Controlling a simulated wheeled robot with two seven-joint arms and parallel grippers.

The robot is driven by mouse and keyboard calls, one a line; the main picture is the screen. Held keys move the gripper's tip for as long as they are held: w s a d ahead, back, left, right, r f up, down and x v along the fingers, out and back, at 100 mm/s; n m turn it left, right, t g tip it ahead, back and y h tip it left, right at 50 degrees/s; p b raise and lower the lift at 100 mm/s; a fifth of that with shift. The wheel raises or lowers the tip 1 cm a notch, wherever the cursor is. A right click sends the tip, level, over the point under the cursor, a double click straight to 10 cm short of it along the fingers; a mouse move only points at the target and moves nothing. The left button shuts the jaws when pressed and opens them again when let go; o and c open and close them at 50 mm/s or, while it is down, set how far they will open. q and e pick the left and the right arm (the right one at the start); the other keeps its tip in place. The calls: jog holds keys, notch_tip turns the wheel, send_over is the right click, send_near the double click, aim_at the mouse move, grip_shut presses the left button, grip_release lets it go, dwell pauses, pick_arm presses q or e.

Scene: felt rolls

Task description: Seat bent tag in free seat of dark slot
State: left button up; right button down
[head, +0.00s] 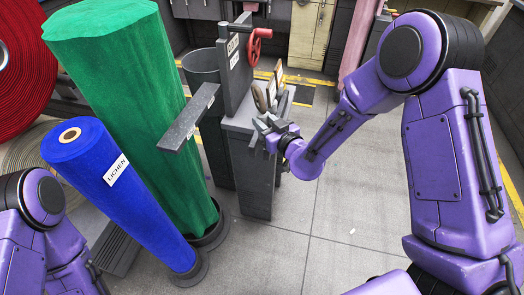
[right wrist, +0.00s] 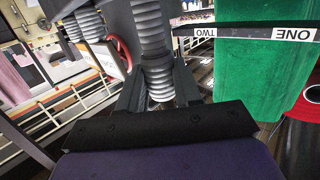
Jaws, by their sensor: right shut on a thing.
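My right gripper (head: 271,130) is at the near right edge of the grey stand (head: 254,178), below several pale upright pieces (head: 265,94). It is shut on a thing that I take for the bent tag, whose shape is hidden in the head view. In the right wrist view, a grey ribbed piece (right wrist: 157,75) shows between the dark fingers (right wrist: 158,92). A dark bar (head: 188,119) juts left from the stand. It carries labels ONE and TWO in the right wrist view (right wrist: 243,32). I cannot tell which part is the dark slot. My left gripper is out of view.
A green felt roll (head: 130,100) and a blue roll labelled LICHEN (head: 118,195) stand left of the stand. A red handwheel (head: 259,46) is on the stand's upright. A dark bin (head: 203,68) is behind the bar.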

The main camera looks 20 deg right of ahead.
notch_tip(320, 180, down, 6)
jog(key=b, duration=0.5)
jog(key=shift+f+b, duration=0.15)
jog(key=shift+b, duration=0.2)
dwell(4.4)
jog(key=c, duration=0.7)
grip_release()
jog(key=b+v, duration=0.2)
jog(key=v, duration=0.8)
jog(key=shift+s, duration=0.25)
